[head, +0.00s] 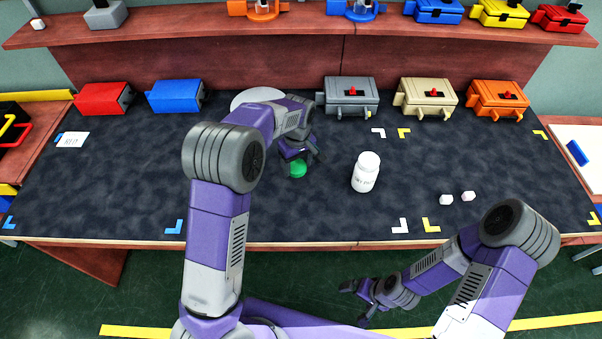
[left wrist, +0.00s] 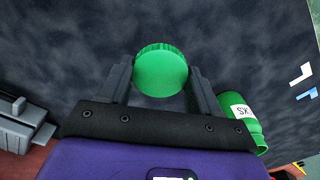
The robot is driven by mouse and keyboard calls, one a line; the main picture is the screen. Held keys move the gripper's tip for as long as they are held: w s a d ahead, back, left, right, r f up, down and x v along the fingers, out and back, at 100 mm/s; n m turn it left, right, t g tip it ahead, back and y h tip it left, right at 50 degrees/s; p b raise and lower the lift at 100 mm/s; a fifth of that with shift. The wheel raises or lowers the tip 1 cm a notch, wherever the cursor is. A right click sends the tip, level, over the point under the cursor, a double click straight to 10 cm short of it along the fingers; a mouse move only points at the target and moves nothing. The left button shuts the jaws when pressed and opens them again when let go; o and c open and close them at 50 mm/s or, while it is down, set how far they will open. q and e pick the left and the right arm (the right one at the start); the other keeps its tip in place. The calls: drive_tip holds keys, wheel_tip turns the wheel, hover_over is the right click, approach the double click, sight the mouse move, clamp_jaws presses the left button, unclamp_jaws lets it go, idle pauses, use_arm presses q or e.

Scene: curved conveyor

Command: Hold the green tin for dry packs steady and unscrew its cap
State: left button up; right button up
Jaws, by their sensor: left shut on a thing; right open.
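A round green cap (left wrist: 160,70) with a ridged edge sits between the two fingers of my left gripper (left wrist: 160,85) in the left wrist view. The gripper is shut on it. In the head view the cap (head: 297,169) shows below my left gripper (head: 300,155), over the dark mat. A green tin (left wrist: 245,118) with a white label shows at the lower right of the wrist view, beside the gripper and partly cut off by it. I cannot make it out in the head view. My right gripper (head: 356,302) is open and empty, in front of the table.
Two small white pieces (head: 457,197) lie further right. Grey (head: 351,93), tan (head: 428,95) and orange (head: 497,97) boxes line the back. Red and blue boxes stand back left. The mat's front right is mostly free.

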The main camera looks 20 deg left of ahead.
sight(302, 169)
use_arm(q)
drive_tip(key=w+r+n, duration=0.2)
drive_tip(key=w+n, duration=0.2)
drive_tip(key=f+b, duration=0.1)
drive_tip(key=f, duration=0.2)
drive_tip(key=f+b, duration=0.1)
drive_tip(key=f, duration=0.2)
drive_tip(key=f+b, duration=0.1)
drive_tip(key=f, duration=0.2)
drive_tip(key=shift+s+d+f, duration=0.1)
drive_tip(key=shift+d+f, duration=0.05)
drive_tip(key=shift+d, duration=0.2)
drive_tip(key=shift+f, duration=0.2)
drive_tip(key=o, duration=1.2)
drive_tip(key=shift+r, duration=0.15)
wheel_tip(302, 169, up, 12)
drive_tip(key=p, duration=0.4)
